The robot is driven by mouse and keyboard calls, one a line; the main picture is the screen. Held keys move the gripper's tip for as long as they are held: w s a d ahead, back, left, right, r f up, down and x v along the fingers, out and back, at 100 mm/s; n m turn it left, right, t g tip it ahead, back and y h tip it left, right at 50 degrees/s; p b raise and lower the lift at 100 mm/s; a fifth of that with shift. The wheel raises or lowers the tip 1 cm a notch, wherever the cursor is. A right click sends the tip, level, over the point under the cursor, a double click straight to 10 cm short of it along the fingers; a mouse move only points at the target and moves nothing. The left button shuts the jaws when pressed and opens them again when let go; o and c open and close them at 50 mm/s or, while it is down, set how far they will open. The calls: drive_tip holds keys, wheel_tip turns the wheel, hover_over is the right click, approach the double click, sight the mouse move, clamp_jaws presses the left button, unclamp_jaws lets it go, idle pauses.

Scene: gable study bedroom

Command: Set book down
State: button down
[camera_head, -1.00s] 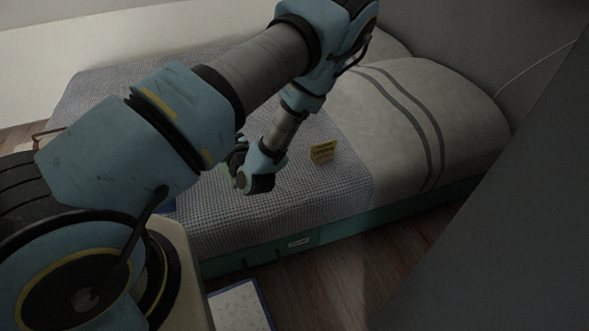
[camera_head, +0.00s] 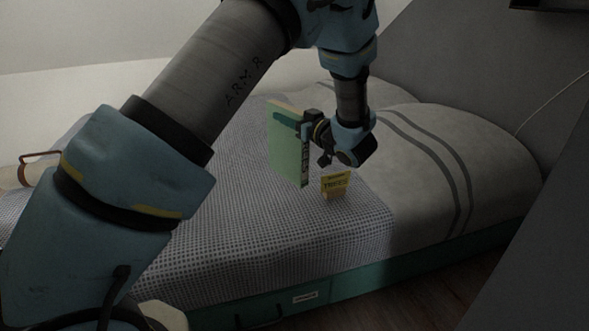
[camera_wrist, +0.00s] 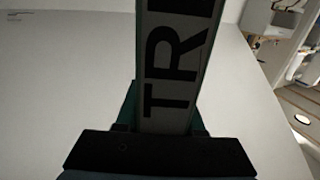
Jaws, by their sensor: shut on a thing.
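A green book (camera_head: 284,143) with a dark lettered spine is held upright over the bed (camera_head: 235,245). My gripper (camera_head: 303,126) is shut on it near the spine's upper part. In the wrist view the spine (camera_wrist: 177,65) stands between the fingers of my gripper (camera_wrist: 165,120), with large dark letters beginning "TRI". I cannot tell whether the book's lower edge touches the cover. A small yellow sign (camera_head: 335,184) with dark lettering stands on the bed, just right of the book and below my gripper.
The checked cover has wide free room left of and in front of the book. A pale striped duvet (camera_head: 440,165) bulges on the right. A dark sloping wall closes the far right. A brown-handled object (camera_head: 40,168) is at the left edge.

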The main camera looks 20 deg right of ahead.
sight(288, 144)
wheel_tip(288, 144, down, 8)
drive_tip(key=shift+f+b, duration=0.1)
drive_tip(key=shift+b, duration=0.9)
drive_tip(key=shift+f, duration=0.1)
drive_tip(key=c, duration=0.5)
unclamp_jaws()
drive_tip(key=shift+s, duration=0.1)
drive_tip(key=p+v, duration=0.2)
drive_tip(key=v, duration=1)
